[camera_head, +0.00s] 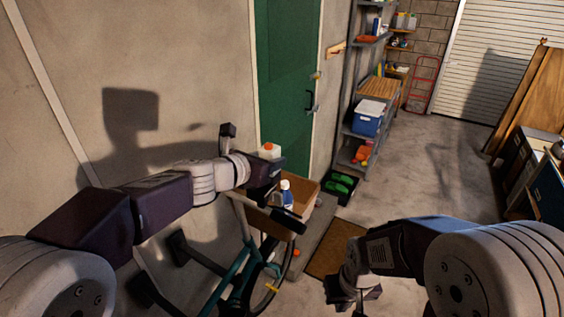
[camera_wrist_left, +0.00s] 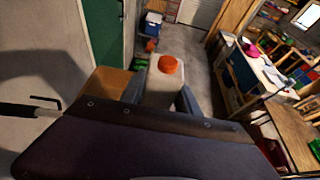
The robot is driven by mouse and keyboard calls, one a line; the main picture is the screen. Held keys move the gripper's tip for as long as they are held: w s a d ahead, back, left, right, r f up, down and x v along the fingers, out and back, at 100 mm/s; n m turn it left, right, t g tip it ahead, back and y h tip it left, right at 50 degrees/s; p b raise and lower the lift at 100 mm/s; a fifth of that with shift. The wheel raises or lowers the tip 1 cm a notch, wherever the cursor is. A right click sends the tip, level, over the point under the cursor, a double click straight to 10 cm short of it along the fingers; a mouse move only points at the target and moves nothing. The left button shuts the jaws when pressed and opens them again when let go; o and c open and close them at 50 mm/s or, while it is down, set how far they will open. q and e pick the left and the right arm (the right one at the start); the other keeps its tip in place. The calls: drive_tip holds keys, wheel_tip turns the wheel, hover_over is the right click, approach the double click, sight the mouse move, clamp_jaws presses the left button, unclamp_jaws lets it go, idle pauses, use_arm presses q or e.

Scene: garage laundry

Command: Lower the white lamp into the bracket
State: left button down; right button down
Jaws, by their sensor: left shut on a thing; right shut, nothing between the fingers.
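The white lamp (camera_head: 268,151), a pale block with a round orange top, is held upright by my left gripper (camera_head: 268,176). In the left wrist view the lamp (camera_wrist_left: 155,85) stands between the two grey fingers, its orange top facing up. The gripper hides its lower part. It is above or beside the brown basket (camera_head: 310,188) at the bicycle's front; I cannot tell the exact height. I cannot make out the bracket; my left arm and gripper cover part of the handlebar area. My right gripper (camera_head: 352,297) is shut and empty, low at the front.
A teal bicycle (camera_head: 232,282) with a pale handlebar (camera_head: 262,217) stands by the wall. A white bottle with a blue label (camera_head: 286,195) is in the basket. A dark crate with green things (camera_head: 341,188), a brown mat (camera_head: 338,250) and shelves lie beyond.

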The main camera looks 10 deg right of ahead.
sight(262, 190)
use_arm(q)
drive_tip(key=w+a, duration=0.2)
drive_tip(key=shift+w+a+p, duration=0.2)
drive_tip(key=shift+w+p, duration=0.1)
drive_tip(key=shift+s+a+f+b, duration=0.1)
drive_tip(key=shift+s+f+b, duration=0.1)
drive_tip(key=shift+f+b, duration=1)
drive_tip(key=shift+w, duration=0.1)
drive_tip(key=shift+f+b, duration=1.7)
drive_tip(key=shift+b, duration=0.05)
